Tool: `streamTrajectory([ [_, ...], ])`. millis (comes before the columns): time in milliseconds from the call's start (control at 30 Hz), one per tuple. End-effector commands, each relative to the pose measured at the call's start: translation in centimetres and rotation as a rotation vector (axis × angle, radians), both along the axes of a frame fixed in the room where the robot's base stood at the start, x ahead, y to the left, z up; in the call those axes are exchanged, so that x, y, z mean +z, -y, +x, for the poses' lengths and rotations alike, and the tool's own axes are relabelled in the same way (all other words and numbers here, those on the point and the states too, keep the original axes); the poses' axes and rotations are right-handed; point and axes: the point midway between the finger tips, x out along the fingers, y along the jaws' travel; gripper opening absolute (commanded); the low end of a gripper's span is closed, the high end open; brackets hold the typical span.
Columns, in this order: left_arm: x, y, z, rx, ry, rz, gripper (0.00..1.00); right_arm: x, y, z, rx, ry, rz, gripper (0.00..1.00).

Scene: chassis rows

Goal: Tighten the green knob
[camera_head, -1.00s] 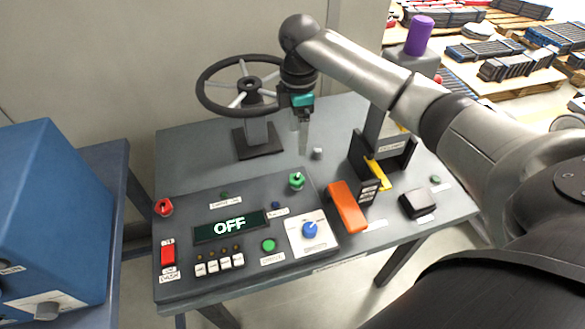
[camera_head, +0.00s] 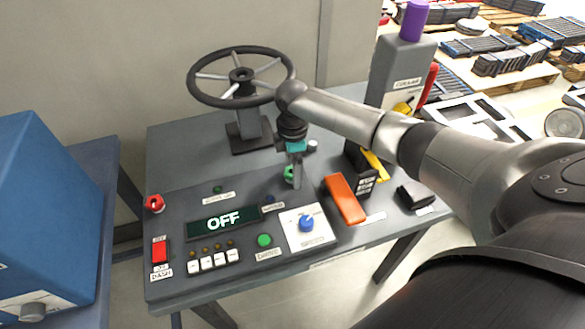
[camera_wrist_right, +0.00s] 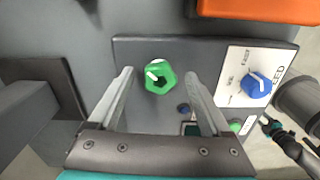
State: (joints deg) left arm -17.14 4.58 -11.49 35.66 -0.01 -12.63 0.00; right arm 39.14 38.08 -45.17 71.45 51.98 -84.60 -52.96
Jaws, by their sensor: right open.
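The green knob (camera_head: 288,174) sits near the back edge of the dark control panel (camera_head: 171,218). In the head view it is partly hidden behind the fingers of my right gripper (camera_head: 297,184). In the right wrist view the green knob (camera_wrist_right: 160,77) shows whole, with a white mark on its face. There my right gripper (camera_wrist_right: 160,78) is open, one finger on each side of the knob, with visible gaps. I cannot tell whether the fingertips reach down to its height.
A blue dial (camera_head: 306,223), a flat green button (camera_head: 264,240) and an orange handle (camera_head: 345,199) lie close to the knob. A black handwheel (camera_head: 241,76) stands behind. The display (camera_head: 223,222) reads OFF. A blue box (camera_head: 50,200) stands at the left.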

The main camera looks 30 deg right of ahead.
Motion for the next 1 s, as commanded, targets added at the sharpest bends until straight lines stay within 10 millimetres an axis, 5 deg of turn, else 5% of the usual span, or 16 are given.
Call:
streamTrajectory([
  [200,0.01,-0.01,0.04,0.000,0.001,0.000,0.50,-0.02,-0.01,-0.01,0.000,0.000,0.000,0.82],
  [900,0.00,-0.05,-0.06,0.000,-0.001,0.001,0.50,0.02,-0.01,-0.01,0.000,-0.001,0.000,0.04],
  [1000,0.00,-0.07,-0.09,0.000,-0.002,0.001,0.50,0.02,-0.02,0.00,0.000,-0.001,0.000,0.00],
])
